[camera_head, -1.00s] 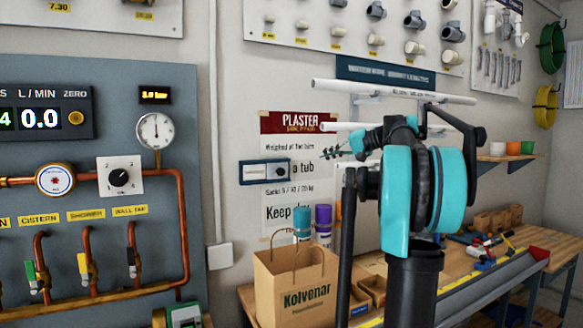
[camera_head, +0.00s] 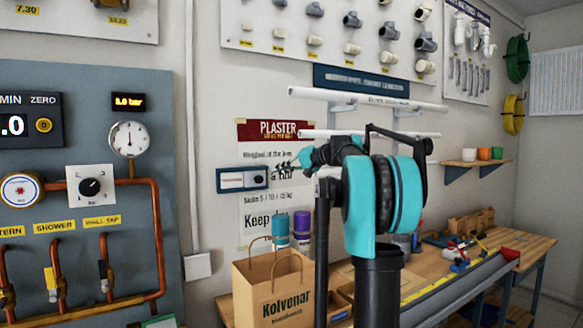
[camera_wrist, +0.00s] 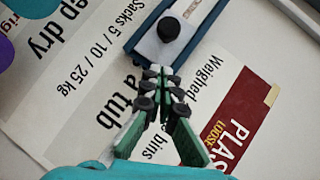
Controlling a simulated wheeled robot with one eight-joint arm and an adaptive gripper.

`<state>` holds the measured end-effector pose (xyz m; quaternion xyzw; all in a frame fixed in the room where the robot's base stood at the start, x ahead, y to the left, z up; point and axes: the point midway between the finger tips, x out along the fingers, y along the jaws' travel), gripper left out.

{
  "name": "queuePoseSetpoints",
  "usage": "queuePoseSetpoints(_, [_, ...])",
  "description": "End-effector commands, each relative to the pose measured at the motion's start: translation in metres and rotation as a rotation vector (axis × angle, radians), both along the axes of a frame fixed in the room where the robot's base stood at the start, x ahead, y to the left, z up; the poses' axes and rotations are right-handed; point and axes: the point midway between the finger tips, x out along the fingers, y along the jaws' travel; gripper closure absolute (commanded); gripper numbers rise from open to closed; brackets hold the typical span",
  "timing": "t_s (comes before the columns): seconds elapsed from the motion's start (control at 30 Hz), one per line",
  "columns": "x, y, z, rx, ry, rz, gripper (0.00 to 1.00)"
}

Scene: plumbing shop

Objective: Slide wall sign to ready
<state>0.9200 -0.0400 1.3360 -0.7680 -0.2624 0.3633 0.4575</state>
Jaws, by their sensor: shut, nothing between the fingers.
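The wall sign (camera_head: 232,180) is a small blue frame on the wall, over a plaster poster. It has a pale panel with lettering too small to read, and a dark round knob (camera_head: 258,180) at its right end. In the wrist view the blue frame (camera_wrist: 133,43) runs diagonally at the top, and the black knob (camera_wrist: 168,29) stands on a white slider plate (camera_wrist: 160,48). My gripper (camera_head: 277,168) is just right of the knob. In the wrist view my gripper (camera_wrist: 163,76) shows its green fingers drawn together and empty, tips near the frame's lower edge, apart from the knob.
The plaster poster (camera_head: 262,212) lies flat behind the sign. White pipes (camera_head: 365,98) on brackets stick out above my arm. A paper bag (camera_head: 275,290) and two capped bottles (camera_head: 301,226) stand on the workbench below. A gauge panel (camera_head: 100,140) is at left.

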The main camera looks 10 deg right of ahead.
Motion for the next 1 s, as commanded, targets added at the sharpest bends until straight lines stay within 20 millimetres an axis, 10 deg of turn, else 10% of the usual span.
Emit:
queuePoseSetpoints(0.77, [-0.009,0.037,-0.017,0.000,-0.001,0.002,1.00])
queuePoseSetpoints(1.0, [-0.026,0.089,-0.017,0.000,0.000,0.006,1.00])
